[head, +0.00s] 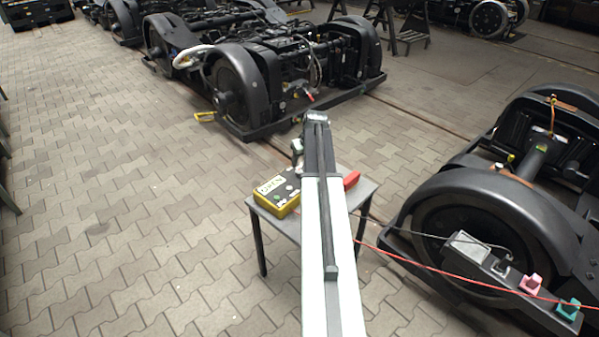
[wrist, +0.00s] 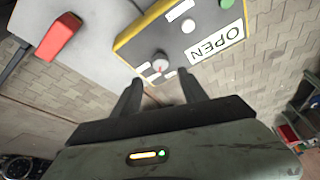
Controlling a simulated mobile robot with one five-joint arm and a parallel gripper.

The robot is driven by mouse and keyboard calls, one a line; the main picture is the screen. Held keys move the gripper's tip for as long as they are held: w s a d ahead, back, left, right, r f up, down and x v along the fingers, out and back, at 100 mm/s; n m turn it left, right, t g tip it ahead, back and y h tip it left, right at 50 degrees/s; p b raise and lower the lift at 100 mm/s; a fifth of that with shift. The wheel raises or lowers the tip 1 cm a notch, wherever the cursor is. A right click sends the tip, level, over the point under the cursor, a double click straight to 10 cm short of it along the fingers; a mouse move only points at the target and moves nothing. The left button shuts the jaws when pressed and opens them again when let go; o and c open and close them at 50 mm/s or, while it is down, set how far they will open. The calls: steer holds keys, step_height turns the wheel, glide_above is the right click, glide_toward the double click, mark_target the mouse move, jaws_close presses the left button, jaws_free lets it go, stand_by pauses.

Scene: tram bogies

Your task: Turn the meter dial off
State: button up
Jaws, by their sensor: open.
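In the head view the meter (head: 277,194) sits on a small grey table, left of my arm. White labels lie around the dial, too small to read. My gripper (wrist: 160,77) is open and empty, with one finger on each side of the dial in the wrist picture. I cannot tell whether the fingers touch it. In the head view my arm hides most of the gripper.
A red object (wrist: 60,37) lies on the small table (head: 362,195), and it also shows in the head view (head: 351,180). A bogie wheel (head: 470,235) with a red cable (head: 440,267) stands at the right. Another bogie (head: 260,75) stands behind. The paved floor at left is clear.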

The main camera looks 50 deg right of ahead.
mark_target(299, 171)
steer(key=b+x, duration=0.7)
steer(key=x, duration=0.1)
steer(key=shift+a, duration=0.1)
steer(key=shift+r, duration=0.15)
steer(key=shift+s, duration=0.1)
